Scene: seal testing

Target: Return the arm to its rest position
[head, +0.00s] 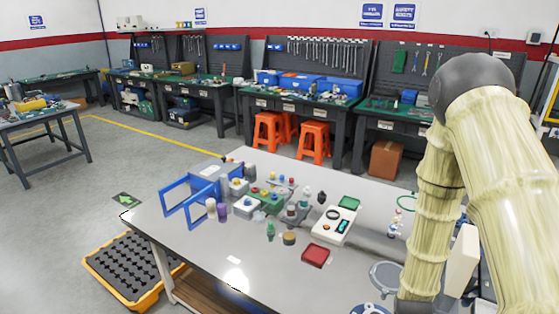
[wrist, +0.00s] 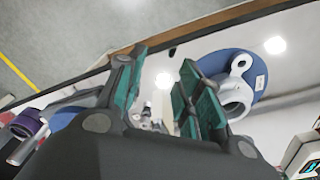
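My arm (head: 440,180) shows at the right of the head view, its pale yellow links bent upward and then down over the table's right side. My gripper is not clearly visible in the head view. In the wrist view my gripper (wrist: 163,75) is open, its two teal-lined fingers apart with nothing held between them. A blue disc with a white ringed part (wrist: 237,95) lies beyond the right finger. A purple-capped item (wrist: 28,123) shows at the left edge of the wrist view.
The grey table (head: 190,244) holds several small parts, a blue frame (head: 174,192), a white meter (head: 334,225) and a red box (head: 315,255). A black tray with a yellow rim (head: 93,262) is on the floor at left. Orange stools (head: 314,141) and workbenches stand behind.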

